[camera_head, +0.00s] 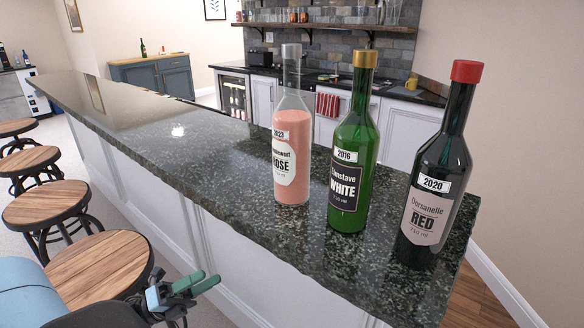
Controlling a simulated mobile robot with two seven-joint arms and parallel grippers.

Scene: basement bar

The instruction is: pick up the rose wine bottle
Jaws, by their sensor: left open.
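The rose wine bottle (292,135) stands upright on the dark stone bar counter (230,155). It is clear glass with pink wine and a white label reading ROSE. It is the leftmost of three bottles. My left gripper (198,284) is at the bottom left, in front of the counter's near side, with green-tipped fingers. It is open and empty, apart from the bottle and lower in the picture. My right gripper is not in view.
A green white-wine bottle (353,150) stands just right of the rose bottle, and a dark red-wine bottle (437,170) stands further right. Wooden stools (98,268) line the counter's left side. The counter left of the bottles is mostly clear.

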